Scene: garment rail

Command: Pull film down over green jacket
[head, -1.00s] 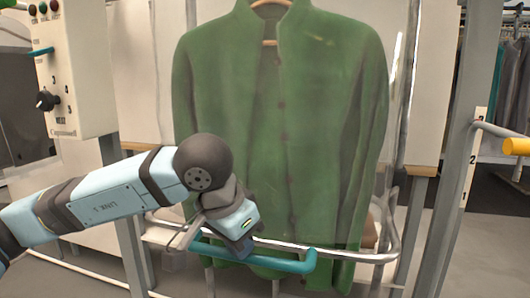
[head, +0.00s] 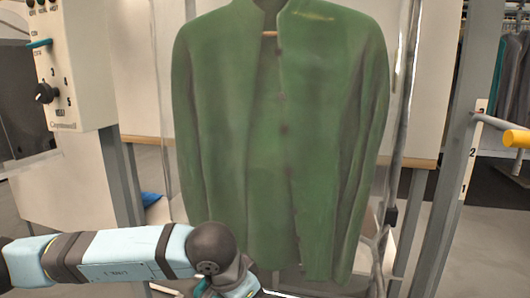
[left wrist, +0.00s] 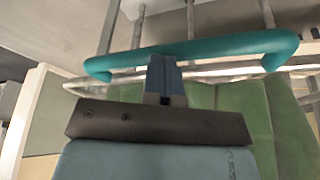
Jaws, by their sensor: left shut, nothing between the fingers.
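The green jacket (head: 300,150) hangs upright in the middle of the head view; its lower part also shows in the left wrist view (left wrist: 230,110). Clear film (head: 402,60) shows faintly as a shiny edge along the jacket's right side; its lower edge is hard to make out. The teal handle (left wrist: 200,48) on a metal hoop crosses the left wrist view. My left gripper (left wrist: 166,72) is shut with its fingertips at the handle's middle, nothing gripped; whether it touches the bar is unclear. In the head view it is mostly cut off at the bottom. My right gripper is not in view.
A control panel (head: 70,70) with a black knob stands at the left. Grey posts (head: 455,150) rise at the right, with a yellow-ended rod (head: 516,139). More garments (head: 513,80) hang at the far right. Pale panels stand behind the jacket.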

